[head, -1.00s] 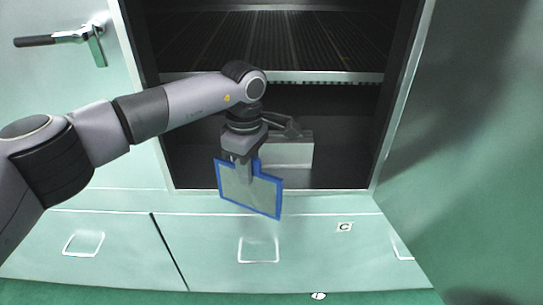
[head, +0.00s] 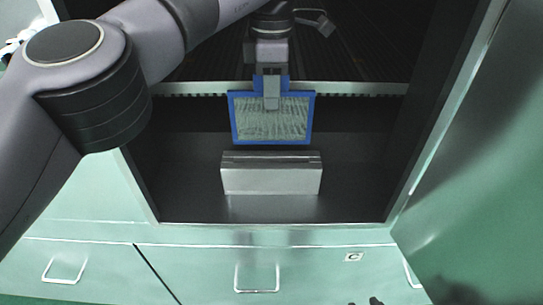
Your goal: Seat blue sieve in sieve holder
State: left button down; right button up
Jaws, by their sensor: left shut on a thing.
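The blue sieve (head: 290,125) is a blue frame around a pale mesh, with a tab at its top edge. My left gripper (head: 271,100) is shut on that tab, and the sieve hangs upright below it. The sieve holder (head: 271,178) is a grey metal block on the cabinet floor, with a dark slot line along its top. In the picture the sieve's lower edge shows just above the holder, with a small gap between them. The depth between them is hard to tell.
The dark cabinet interior has a grated shelf with a metal front edge (head: 375,88) behind the sieve. Side walls stand left and right. The cabinet floor (head: 355,205) is bare around the holder. Below are green drawers with handles (head: 257,279).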

pick_arm(q)
send_over(271, 135)
notch_tip(271, 135, down, 5)
jog(key=shift+r+b, duration=0.2)
jog(key=shift+b, duration=0.1)
jog(key=shift+w+f, duration=0.1)
jog(key=shift+f, duration=2.05)
pick_arm(e)
jog(key=shift+s+f, duration=0.25)
jog(key=shift+f, duration=0.25)
pick_arm(q)
jog(key=shift+f, duration=0.65)
jog(key=c, duration=1.1)
grip_release()
pick_arm(e)
jog(key=shift+f, duration=0.15)
pick_arm(q)
jog(key=shift+r, duration=0.15)
